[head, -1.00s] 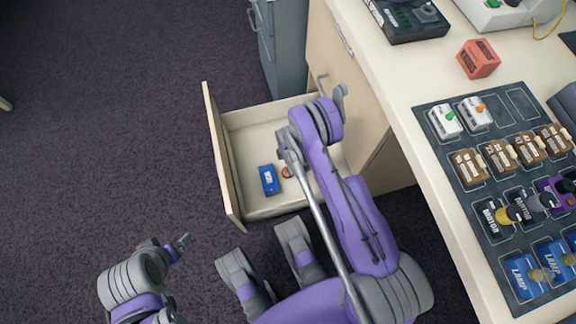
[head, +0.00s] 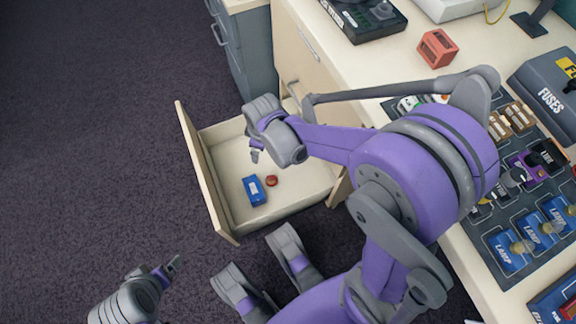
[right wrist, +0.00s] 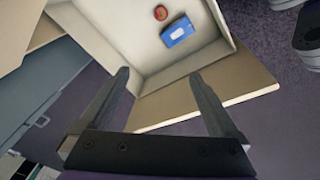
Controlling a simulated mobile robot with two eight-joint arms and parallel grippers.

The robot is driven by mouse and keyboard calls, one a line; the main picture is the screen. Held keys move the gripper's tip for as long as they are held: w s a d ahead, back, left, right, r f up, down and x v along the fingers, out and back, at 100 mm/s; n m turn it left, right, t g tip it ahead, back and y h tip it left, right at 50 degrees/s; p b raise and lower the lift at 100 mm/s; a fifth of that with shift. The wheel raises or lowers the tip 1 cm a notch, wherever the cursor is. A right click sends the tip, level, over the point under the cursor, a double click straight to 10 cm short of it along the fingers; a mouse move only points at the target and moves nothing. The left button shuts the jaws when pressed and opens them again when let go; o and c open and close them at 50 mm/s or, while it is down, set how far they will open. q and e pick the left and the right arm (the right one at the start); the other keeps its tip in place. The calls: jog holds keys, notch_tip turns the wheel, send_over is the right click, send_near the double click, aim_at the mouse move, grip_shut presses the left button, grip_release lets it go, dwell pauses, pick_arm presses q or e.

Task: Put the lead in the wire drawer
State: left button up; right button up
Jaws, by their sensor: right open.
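The open drawer (head: 222,197) stands out from the cream desk and holds a small blue box (head: 254,190) and a small round red item (head: 271,181). Both also show in the right wrist view, the blue box (right wrist: 180,31) and the red item (right wrist: 160,12). I cannot tell whether the red item is the lead. My right gripper (head: 255,151) is above the drawer; in the right wrist view its fingers (right wrist: 165,76) are apart with nothing between them. My left gripper (head: 172,266) is low at the left, over the floor, away from the drawer.
The desk top (head: 375,68) carries a red block (head: 437,47), a dark panel of modules (head: 520,275), a fuses box (head: 550,95) and a yellow wire (head: 496,13). A grey cabinet (head: 249,45) stands behind the drawer. The dark floor at left is clear.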

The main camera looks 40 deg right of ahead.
jog(key=s+a+r+m+t, duration=0.1)
jog(key=s+r+m, duration=0.2)
jog(key=s, duration=0.5)
jog(key=s+a+r+m+t, duration=0.1)
jog(key=s+r+m, duration=0.2)
jog(key=s+r, duration=0.2)
jog(key=s, duration=0.3)
jog(key=shift+m, duration=0.4)
jog(key=shift+a, duration=0.2)
